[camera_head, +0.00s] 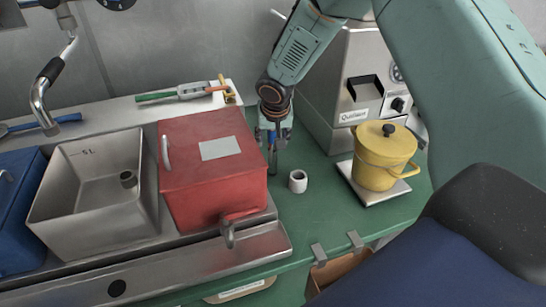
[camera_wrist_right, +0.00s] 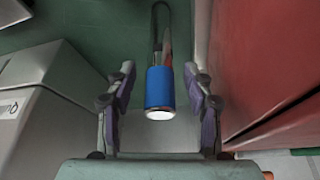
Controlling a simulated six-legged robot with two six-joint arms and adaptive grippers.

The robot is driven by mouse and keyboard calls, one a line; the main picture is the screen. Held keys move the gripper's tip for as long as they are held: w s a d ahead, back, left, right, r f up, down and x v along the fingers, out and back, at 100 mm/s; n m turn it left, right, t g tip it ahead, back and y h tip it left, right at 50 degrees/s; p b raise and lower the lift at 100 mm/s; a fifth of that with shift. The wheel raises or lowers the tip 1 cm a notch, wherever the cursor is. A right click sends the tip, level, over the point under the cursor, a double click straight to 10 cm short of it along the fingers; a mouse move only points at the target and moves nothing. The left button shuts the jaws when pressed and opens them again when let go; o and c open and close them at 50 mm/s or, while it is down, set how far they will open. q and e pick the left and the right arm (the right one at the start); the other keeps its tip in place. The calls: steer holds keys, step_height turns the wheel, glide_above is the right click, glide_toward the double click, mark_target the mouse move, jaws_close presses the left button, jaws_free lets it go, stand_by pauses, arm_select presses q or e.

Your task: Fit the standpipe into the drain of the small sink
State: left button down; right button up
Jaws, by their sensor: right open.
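An open steel basin (camera_head: 52,205), marked like "5 L", stands at left between a blue box and a red box. A short grey tube (camera_head: 128,179) is inside it; I cannot tell whether this is the standpipe, or whether it sits in a drain. A small white hollow cylinder (camera_head: 298,181) stands on the green counter, right of the red box. My right gripper (camera_head: 273,140) points down beside the red box. In the right wrist view its fingers (camera_wrist_right: 160,75) are open around a blue cylinder (camera_wrist_right: 160,88) with a pale end and a thin dark loop. My left gripper is out of view.
The red lidded box (camera_head: 190,185) is close left of my right gripper. A steel machine (camera_head: 325,85) and a yellow lidded pot (camera_head: 385,160) stand at right. The blue box (camera_head: 20,220) and a chrome tap (camera_head: 40,90) are at left. Green counter (camera_head: 300,230) is clear in front.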

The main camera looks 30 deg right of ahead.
steer(key=shift+a, duration=0.1)
steer(key=shift+c, duration=0.6)
steer(key=shift+d, duration=0.2)
steer(key=c, duration=0.5)
steer(key=shift+a, duration=0.15)
jaws_close()
